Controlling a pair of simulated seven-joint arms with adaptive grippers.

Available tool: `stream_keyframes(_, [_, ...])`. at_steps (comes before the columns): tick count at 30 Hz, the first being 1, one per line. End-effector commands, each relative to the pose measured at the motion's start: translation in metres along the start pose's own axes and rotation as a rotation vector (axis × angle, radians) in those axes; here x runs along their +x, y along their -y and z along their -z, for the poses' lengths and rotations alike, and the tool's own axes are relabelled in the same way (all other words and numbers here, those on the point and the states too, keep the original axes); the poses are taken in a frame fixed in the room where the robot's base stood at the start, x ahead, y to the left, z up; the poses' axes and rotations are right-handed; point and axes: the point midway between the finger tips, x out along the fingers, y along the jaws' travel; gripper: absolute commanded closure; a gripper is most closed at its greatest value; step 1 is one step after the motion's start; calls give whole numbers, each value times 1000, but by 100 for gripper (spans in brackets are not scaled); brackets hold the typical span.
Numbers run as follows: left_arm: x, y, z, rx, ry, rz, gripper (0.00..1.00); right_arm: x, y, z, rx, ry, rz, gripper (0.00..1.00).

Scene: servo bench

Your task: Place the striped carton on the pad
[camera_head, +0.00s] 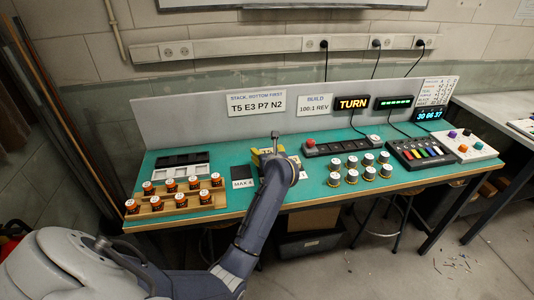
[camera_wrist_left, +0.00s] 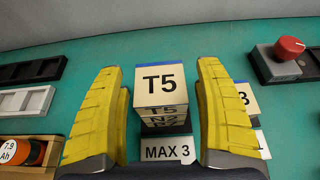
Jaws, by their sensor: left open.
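I cannot pick out a plainly striped carton. A cream block (camera_wrist_left: 160,84) marked T5, with a blue band along its far edge, tops a stack in the left wrist view; a lower block (camera_wrist_left: 164,121) reads N2. My left gripper (camera_wrist_left: 160,95) is open, its yellow fingers either side of the stack with gaps showing. In the head view my left gripper (camera_head: 268,156) is over the bench middle, and my wrist hides most of the stack. Another block (camera_wrist_left: 246,98) ending in 3 is partly behind the right finger. A dark rectangle (camera_head: 241,172), possibly a pad, lies left of the gripper. My right gripper is out of view.
A wooden rack (camera_head: 175,205) of orange-and-black cells and black and white trays (camera_head: 181,165) stand left. Right are a strip with a red button (camera_head: 310,142), several silver-topped cans (camera_head: 352,175) and a control panel (camera_head: 422,152).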

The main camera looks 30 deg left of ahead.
Motion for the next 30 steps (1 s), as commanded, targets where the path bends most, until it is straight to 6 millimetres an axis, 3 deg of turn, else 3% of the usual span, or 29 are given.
stream_keyframes(16, [-64, 0, 0, -1, -1, 1, 30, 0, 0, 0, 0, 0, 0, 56])
stream_keyframes(18, [-69, 0, 0, -1, 0, 1, 24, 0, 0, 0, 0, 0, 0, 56])
stream_keyframes(30, [-75, 0, 0, 0, 0, 0, 24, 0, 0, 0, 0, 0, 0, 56])
